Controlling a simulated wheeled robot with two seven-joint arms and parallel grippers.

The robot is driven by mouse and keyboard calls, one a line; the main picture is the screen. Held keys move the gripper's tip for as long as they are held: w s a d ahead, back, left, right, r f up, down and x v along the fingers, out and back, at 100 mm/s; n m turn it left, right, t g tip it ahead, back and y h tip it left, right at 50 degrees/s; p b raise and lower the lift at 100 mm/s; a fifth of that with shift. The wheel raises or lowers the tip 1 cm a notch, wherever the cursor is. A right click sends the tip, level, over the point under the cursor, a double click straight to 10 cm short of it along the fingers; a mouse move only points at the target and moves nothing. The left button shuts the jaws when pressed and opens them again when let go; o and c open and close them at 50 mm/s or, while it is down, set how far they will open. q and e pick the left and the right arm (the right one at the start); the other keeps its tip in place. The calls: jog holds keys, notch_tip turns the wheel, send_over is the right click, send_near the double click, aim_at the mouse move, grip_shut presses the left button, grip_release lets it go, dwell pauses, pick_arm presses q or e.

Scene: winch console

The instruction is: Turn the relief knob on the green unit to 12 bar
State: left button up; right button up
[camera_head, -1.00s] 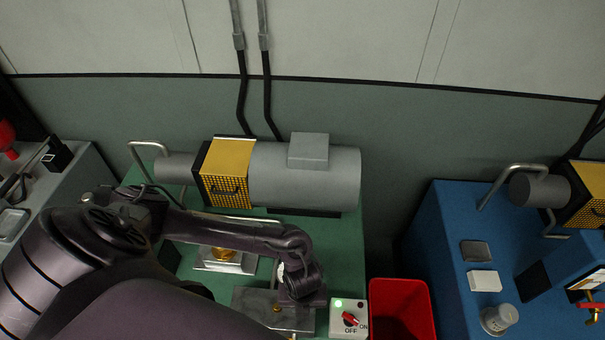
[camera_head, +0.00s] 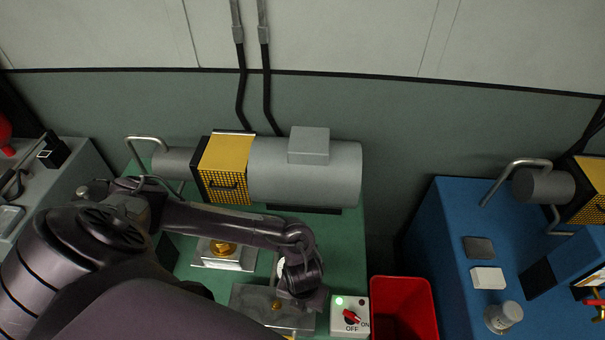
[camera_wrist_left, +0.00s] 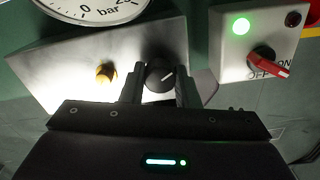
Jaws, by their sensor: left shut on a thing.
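The green unit (camera_head: 346,235) stands in the middle of the head view. The relief knob (camera_wrist_left: 160,76) is black with a white pointer line and sits on a grey metal plate (camera_wrist_left: 60,65). My left gripper (camera_wrist_left: 160,88) is shut on the knob, one finger on each side. In the head view my left gripper (camera_head: 300,301) is over the plate's right part and hides the knob. A white gauge (camera_wrist_left: 100,6), marked in bar, is cut off at the top of the wrist view; its needle is not visible. My right gripper is not in view.
A switch box (camera_head: 349,326) with a red handle and lit green lamp is just right of the plate. A brass button (camera_wrist_left: 106,74) is left of the knob. A red bin (camera_head: 403,283) stands between the green unit and the blue unit (camera_head: 436,225).

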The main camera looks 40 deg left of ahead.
pick_arm(q)
jog(key=shift+w+r, duration=0.1)
jog(key=shift+w, duration=0.05)
jog(key=o, duration=1)
notch_tip(320, 180, up, 8)
jog(key=shift+f+p, duration=0.15)
jog(key=shift+p, duration=0.2)
